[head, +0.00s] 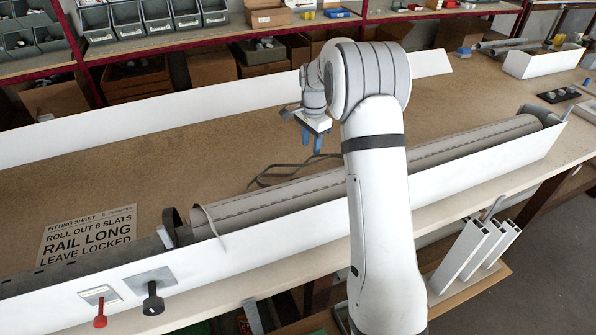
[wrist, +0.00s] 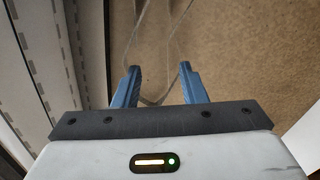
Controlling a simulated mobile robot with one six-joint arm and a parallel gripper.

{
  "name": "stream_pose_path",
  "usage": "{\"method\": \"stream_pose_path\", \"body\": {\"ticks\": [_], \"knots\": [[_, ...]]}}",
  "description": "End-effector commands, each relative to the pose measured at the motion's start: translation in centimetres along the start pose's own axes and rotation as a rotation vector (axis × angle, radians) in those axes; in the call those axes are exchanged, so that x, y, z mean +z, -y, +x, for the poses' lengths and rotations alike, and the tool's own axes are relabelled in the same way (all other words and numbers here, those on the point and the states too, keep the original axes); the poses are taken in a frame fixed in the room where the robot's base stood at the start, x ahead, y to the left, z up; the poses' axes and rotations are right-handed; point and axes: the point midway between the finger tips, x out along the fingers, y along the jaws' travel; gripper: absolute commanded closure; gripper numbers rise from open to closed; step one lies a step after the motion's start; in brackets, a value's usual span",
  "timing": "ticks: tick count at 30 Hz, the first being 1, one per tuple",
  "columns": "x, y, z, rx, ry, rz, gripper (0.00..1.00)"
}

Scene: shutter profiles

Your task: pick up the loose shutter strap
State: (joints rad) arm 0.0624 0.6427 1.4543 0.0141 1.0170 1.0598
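The loose shutter strap (head: 278,175) is a thin dark band lying in a loose loop on the brown bench top, just behind the grey shutter roll (head: 270,198). In the wrist view the strap (wrist: 152,102) shows as thin grey curves, with its loop passing between and beyond my fingers. My gripper (head: 312,150) points down over the bench, behind the roll and a little right of and above the strap. Its two blue fingers (wrist: 160,69) are apart, with nothing clamped between them. I cannot tell the exact height of the fingertips above the strap.
A long white rail (head: 290,226) runs along the front of the roll, and another white rail (head: 200,109) lies at the back. A fitting sheet (head: 88,236) lies at left. A red knob (head: 100,321) and a black knob (head: 153,304) sit at the front left. Bench between the rails is mostly clear.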

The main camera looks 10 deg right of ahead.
Motion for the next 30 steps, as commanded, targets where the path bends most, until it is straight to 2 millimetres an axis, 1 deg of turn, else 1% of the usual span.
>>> {"method": "stream_pose_path", "body": {"ticks": [3,11,14,18,21,24,29,30], "knots": [[-0.4,0.6,0.9,0.005,0.003,0.028,0.62],[-0.4,0.8,3.7,0.006,0.004,0.031,0.62],[-0.4,1.0,4.9,0.007,0.004,0.03,0.62],[-0.4,1.2,7.2,0.007,0.004,0.03,0.62],[-0.4,1.2,8.1,0.005,0.003,0.029,0.62],[-0.4,1.2,8.6,0.003,0.002,0.029,0.62],[-0.4,1.2,8.6,0.003,0.002,0.028,0.62],[-0.4,1.2,8.6,0.003,0.002,0.028,0.64]]}}
